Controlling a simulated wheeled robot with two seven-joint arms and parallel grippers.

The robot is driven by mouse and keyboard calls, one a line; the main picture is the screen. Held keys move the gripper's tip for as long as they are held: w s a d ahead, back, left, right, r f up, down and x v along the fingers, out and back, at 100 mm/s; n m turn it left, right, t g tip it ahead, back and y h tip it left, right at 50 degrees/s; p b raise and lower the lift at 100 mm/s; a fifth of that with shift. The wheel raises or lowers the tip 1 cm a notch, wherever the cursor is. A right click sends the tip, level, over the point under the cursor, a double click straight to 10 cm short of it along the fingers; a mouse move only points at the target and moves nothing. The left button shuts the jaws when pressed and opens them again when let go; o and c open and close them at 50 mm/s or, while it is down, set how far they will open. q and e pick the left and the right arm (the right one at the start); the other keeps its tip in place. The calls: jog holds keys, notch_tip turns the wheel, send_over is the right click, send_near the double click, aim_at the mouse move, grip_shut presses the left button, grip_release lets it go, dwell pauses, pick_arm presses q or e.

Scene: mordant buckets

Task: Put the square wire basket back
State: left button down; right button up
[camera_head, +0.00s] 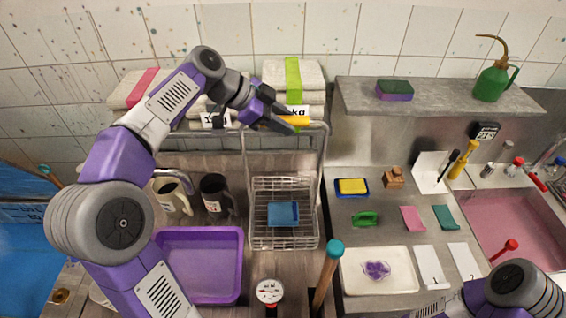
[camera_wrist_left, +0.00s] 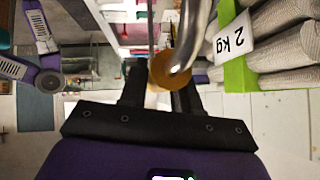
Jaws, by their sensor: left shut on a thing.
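The square wire basket (camera_head: 256,240) is in the middle of the head view, with a tall wire handle rising behind and above it. A blue block-like thing (camera_head: 284,213) lies inside it. My left gripper (camera_head: 288,122) is shut on the top bar of the handle, by its orange grip. In the left wrist view the orange grip (camera_wrist_left: 168,72) and a curved metal bar sit between the fingers. I cannot tell whether the basket's bottom touches the counter. My right arm shows at the lower right, but its gripper is not in view.
A purple tub (camera_head: 240,275) and two mugs stand left of the basket. A round dial gauge (camera_head: 269,291) and a teal-topped wooden handle (camera_head: 334,250) are in front. A white tray (camera_head: 410,282) and small items lie right. Stacked bags (camera_head: 291,75) are behind.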

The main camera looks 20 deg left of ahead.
pick_arm(q)
jog(key=shift+f, duration=2.75)
jog(key=shift+b, duration=0.3)
jog(key=c, duration=0.8)
grip_release()
jog(key=shift+f, duration=0.1)
jog(key=v, duration=1.2)
